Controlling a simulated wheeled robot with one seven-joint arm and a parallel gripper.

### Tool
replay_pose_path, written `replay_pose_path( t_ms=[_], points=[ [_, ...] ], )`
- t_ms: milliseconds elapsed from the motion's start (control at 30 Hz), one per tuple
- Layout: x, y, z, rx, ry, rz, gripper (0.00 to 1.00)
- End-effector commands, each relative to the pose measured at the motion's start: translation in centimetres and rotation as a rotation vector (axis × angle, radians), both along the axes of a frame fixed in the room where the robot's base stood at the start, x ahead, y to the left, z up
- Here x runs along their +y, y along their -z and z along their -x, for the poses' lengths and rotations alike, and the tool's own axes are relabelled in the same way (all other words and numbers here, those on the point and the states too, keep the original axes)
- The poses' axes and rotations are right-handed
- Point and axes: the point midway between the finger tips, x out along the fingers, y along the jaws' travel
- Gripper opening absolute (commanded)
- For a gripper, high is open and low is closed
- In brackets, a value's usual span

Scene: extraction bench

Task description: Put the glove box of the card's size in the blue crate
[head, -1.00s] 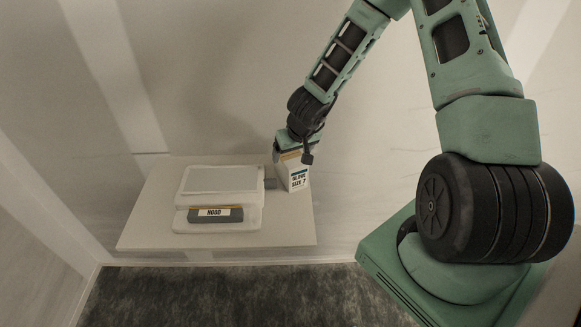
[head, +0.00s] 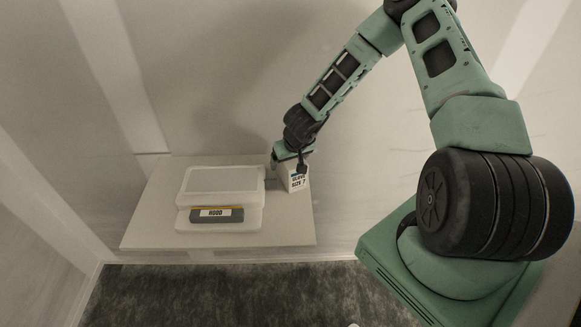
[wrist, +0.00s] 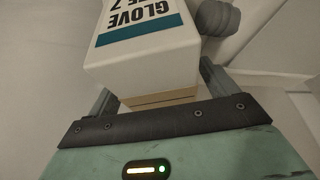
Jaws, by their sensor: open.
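A white block lettered "GLOVE SIZE 7" (head: 298,182) stands at the right side of a small white table. In the wrist view the block (wrist: 145,55) shows a teal stripe and a tan layer at its near end. I cannot tell if it is the card's stand or a glove box. My gripper (head: 291,162) is over the block's upper part. In the wrist view my gripper (wrist: 160,88) is open, with one finger on each side of the block's near end. Contact is not clear. No blue crate shows in either view.
The white table (head: 150,225) stands against the wall. The table's left side is bare. Dark carpet (head: 230,295) lies in front.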

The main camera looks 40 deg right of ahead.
Motion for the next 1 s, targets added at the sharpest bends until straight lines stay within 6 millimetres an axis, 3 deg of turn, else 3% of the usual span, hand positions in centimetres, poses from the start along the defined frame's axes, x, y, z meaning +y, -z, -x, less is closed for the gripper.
replay_pose_path(
  t_ms=[833, 867, 1000],
  points=[
    [-0.02, 0.48, 0.01, 0.0, 0.0, 0.0, 0.85],
    [-0.02, 0.48, 0.01, 0.0, 0.0, 0.0, 0.8],
    [-0.01, 0.48, 0.01, 0.0, 0.0, 0.0, 0.41]
  ],
)
